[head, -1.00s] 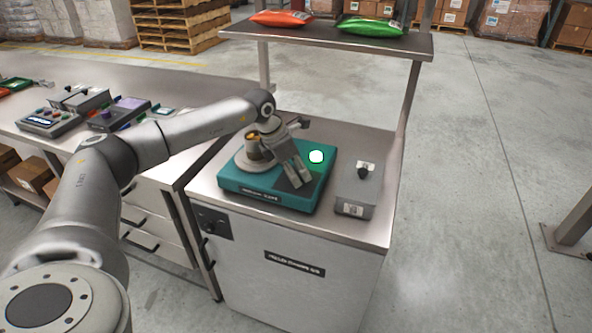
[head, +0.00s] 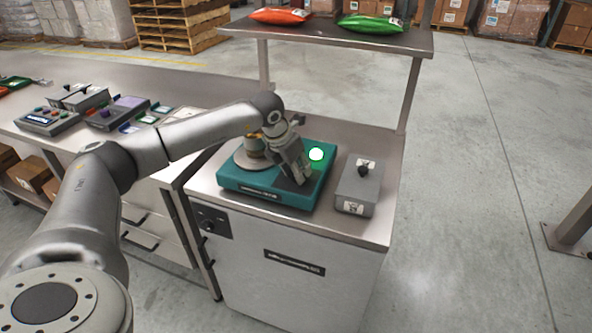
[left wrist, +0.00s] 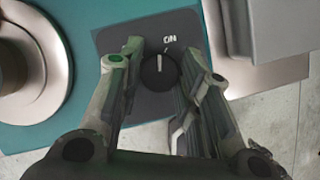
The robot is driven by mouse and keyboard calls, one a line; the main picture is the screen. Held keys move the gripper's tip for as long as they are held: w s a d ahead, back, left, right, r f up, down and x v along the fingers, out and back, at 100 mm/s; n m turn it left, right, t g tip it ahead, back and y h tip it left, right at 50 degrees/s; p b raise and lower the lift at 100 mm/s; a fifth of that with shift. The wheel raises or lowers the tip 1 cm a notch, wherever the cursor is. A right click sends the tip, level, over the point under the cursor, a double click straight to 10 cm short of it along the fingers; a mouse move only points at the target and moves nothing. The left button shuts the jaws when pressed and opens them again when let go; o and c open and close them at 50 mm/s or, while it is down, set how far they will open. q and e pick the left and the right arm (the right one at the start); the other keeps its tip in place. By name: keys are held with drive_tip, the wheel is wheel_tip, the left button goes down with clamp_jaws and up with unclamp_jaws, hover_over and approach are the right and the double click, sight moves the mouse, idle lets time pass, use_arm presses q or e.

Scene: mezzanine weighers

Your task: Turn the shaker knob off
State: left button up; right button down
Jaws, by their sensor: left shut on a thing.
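The shaker (head: 262,194) is a teal box on the metal cabinet, with a round platform (head: 243,160) on its left and a lit green lamp (head: 316,154). Its black knob (left wrist: 158,74) sits on a dark panel (left wrist: 112,40) in the left wrist view. The knob's white mark points up toward the "ON" label (left wrist: 169,40). My left gripper (head: 300,181) is down over the panel; in the left wrist view its fingers (left wrist: 160,60) stand on both sides of the knob and are shut on it. In the head view the gripper hides the knob. My right gripper is not in view.
A grey box with a black switch (head: 359,184) stands right of the shaker. A shelf (head: 330,42) with an orange and a green bag is above, on posts. A bench with several devices (head: 50,120) is at the left. The floor at right is mostly clear.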

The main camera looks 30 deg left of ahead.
use_arm(q)
drive_tip(key=n+y+b, duration=0.1)
drive_tip(key=n, duration=0.1)
drive_tip(key=n+y+b, duration=0.1)
drive_tip(key=n, duration=0.2)
drive_tip(key=shift+d+f+b, duration=0.1)
drive_tip(key=shift+d+b, duration=0.05)
drive_tip(key=shift+b, duration=0.25)
drive_tip(key=shift+n+g+y+b, duration=0.3)
drive_tip(key=shift+n+y+b, duration=0.45)
drive_tip(key=shift+n, duration=1.35)
drive_tip(key=o, duration=1)
drive_tip(key=shift+r, duration=0.2)
drive_tip(key=v, duration=1.2)
